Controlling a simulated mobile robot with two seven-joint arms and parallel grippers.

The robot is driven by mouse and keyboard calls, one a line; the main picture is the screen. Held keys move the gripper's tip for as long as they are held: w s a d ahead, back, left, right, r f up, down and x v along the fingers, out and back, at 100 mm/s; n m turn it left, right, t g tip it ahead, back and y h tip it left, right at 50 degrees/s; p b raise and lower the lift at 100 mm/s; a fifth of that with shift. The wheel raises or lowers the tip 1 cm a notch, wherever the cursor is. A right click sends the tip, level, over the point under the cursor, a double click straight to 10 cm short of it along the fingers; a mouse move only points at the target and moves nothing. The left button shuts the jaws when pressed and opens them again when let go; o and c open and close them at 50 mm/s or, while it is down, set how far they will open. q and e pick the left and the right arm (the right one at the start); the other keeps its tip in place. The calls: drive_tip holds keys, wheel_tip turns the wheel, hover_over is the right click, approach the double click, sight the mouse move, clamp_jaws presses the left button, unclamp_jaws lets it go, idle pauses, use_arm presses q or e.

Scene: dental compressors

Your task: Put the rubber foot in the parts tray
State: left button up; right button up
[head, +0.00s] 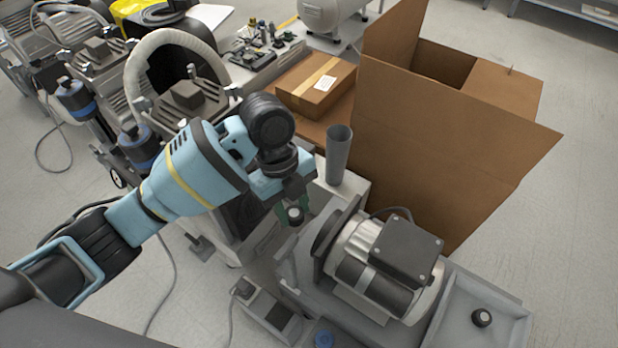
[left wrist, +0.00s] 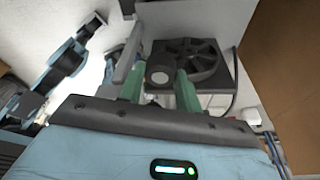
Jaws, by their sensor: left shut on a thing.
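My left gripper (head: 294,208) is shut on a small dark rubber foot (head: 296,215), held in the air just left of the motor. In the left wrist view the green fingers of my left gripper (left wrist: 160,88) stand on either side of the foot, whose round grey end (left wrist: 159,73) shows between them. The grey parts tray (head: 447,328) is at the bottom right, beyond the motor. Another black rubber foot (head: 481,317) lies in it. My right gripper cannot be made out clearly; a blue arm shows at the left of the wrist view.
The motor (head: 385,265) with its black box stands between my left gripper and the tray. A grey cup (head: 338,155) stands behind the gripper. A large open carton (head: 450,150) rises at the back right.

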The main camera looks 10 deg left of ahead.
use_arm(q)
drive_tip(key=s+a+r+n+t, duration=0.1)
drive_tip(key=a+r+n, duration=0.2)
drive_tip(key=n, duration=0.5)
drive_tip(key=s+a+r+n+t+y, duration=0.1)
drive_tip(key=a+r+n, duration=0.3)
drive_tip(key=n, duration=0.5)
drive_tip(key=s+a+r+n+t+y, duration=0.1)
drive_tip(key=s+a+r+n+t, duration=0.2)
drive_tip(key=n, duration=0.6)
drive_tip(key=shift+a+r, duration=0.4)
drive_tip(key=shift+r, duration=0.4)
